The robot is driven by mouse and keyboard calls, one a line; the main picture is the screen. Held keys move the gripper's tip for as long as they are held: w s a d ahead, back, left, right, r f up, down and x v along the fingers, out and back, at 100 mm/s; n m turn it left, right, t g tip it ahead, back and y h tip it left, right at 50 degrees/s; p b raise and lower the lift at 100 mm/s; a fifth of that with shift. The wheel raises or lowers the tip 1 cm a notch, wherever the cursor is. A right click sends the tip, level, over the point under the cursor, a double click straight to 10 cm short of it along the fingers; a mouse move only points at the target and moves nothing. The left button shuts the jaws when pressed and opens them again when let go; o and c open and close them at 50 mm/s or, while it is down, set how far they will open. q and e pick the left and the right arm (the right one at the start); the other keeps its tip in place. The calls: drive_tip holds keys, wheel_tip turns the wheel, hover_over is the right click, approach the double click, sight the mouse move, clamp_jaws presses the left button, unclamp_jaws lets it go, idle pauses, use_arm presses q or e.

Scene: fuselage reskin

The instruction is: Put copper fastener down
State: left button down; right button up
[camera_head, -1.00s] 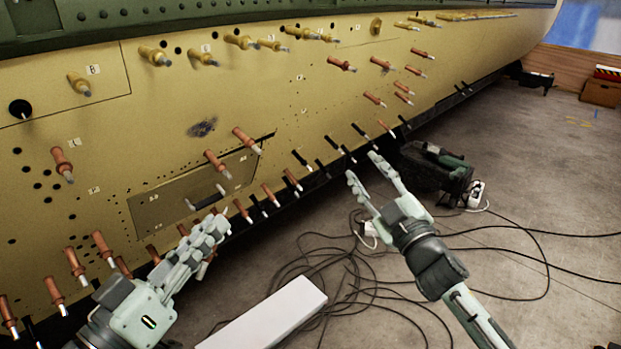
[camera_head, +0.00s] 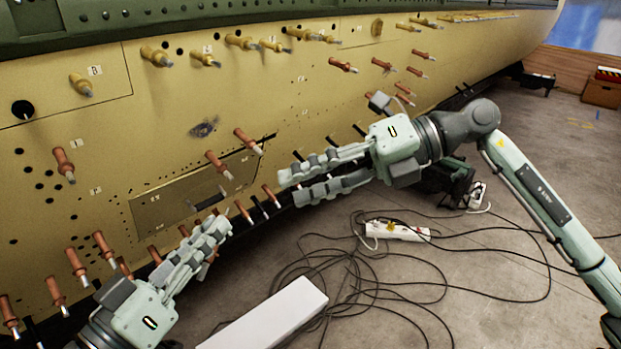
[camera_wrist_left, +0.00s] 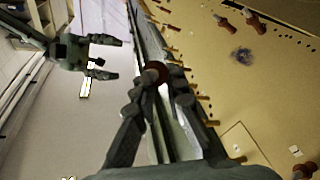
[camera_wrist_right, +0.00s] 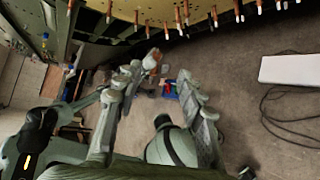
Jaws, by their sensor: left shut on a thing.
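My left gripper (camera_head: 216,230) is at the lower left, in front of the lower edge of the yellow fuselage panel (camera_head: 290,110). In the left wrist view its fingers are shut on a copper fastener (camera_wrist_left: 154,73), with the reddish end showing between the fingertips. The fingers hide most of this fastener in the head view. My right gripper (camera_head: 288,190) is beside the panel's lower edge, to the right of the left one. Its fingers are spread apart, and its gap also shows in the right wrist view (camera_wrist_right: 162,78). A copper-coloured piece (camera_wrist_right: 152,61) shows by its left fingertip; I cannot tell whether they touch.
Several copper fasteners (camera_head: 105,247) and gold ones (camera_head: 155,55) stick out of the panel. A white box (camera_head: 270,315) lies on the floor below the grippers. Black cables (camera_head: 330,265) and a power strip (camera_head: 397,231) lie to the right.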

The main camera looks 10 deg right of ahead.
drive_tip(key=x, duration=1.1)
drive_tip(key=shift+a, duration=0.2)
drive_tip(key=shift+r, duration=0.1)
drive_tip(key=shift+c, duration=0.4)
clamp_jaws()
use_arm(q)
drive_tip(key=c, duration=1.5)
unclamp_jaws()
